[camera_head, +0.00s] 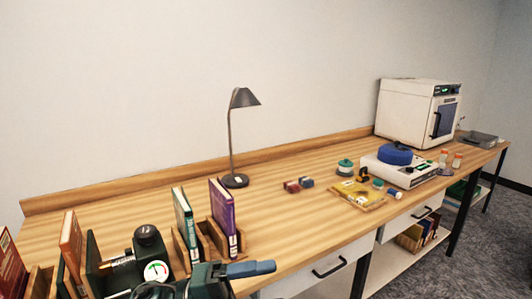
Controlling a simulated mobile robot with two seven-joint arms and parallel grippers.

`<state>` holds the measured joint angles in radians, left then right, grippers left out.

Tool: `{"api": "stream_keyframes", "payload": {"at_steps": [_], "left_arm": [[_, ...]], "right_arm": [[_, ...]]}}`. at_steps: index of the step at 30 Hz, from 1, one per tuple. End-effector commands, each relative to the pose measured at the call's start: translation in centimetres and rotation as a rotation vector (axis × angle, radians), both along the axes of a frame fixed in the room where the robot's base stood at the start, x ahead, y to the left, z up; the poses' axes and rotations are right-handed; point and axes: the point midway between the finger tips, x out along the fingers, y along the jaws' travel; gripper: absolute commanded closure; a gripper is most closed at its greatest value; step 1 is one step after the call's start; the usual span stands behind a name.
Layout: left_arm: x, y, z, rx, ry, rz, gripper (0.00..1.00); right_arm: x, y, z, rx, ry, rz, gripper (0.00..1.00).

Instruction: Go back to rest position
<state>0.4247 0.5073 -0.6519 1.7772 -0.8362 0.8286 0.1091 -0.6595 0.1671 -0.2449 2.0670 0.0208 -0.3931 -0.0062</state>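Neither of my grippers can be made out in the head view, and no arm of mine is clearly visible. The long wooden bench (270,207) runs from the lower left to the far right. A white machine with a round blue top (396,154) stands on its right half. Small tubes and jars lie around that machine, including a green-topped jar (345,168) and a yellow packet (357,195). Two small red and blue blocks (299,185) lie near the bench's middle.
A black desk lamp (236,181) stands at the back. Books in wooden holders, such as a purple book (222,218), and a dark green device with a gauge (148,255) crowd the front left. A white oven-like box (412,113) stands far right.

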Motion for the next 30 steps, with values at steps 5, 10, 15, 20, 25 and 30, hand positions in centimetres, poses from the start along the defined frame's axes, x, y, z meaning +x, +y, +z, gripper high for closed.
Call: {"api": "stream_keyframes", "payload": {"at_steps": [5, 10, 15, 20, 25, 30], "left_arm": [[1.5, 2.3, -2.5, -0.323, 0.439, 0.324, 0.27], [1.4, 7.0, -10.0, -0.503, 0.912, 0.661, 0.27], [-3.5, 11.4, -19.8, -0.566, 1.389, 0.969, 0.27], [-9.0, 13.3, -25.3, -0.559, 1.683, 1.134, 0.27], [-11.7, 13.9, -27.4, -0.544, 1.808, 1.197, 0.27], [-11.9, 13.9, -27.6, -0.543, 1.819, 1.202, 0.27]], "right_arm": [[-0.6, -0.1, -0.2, -0.001, 0.019, -0.003, 0.64], [-0.8, -0.2, -0.4, -0.005, 0.028, -0.006, 0.64], [-0.9, -0.4, -0.6, -0.007, 0.035, -0.009, 0.64], [-0.7, -0.4, -0.5, -0.008, 0.032, -0.012, 0.64], [-0.4, -0.5, -0.3, -0.009, 0.026, -0.013, 0.64], [-0.2, -0.5, -0.2, -0.009, 0.022, -0.013, 0.64]]}}
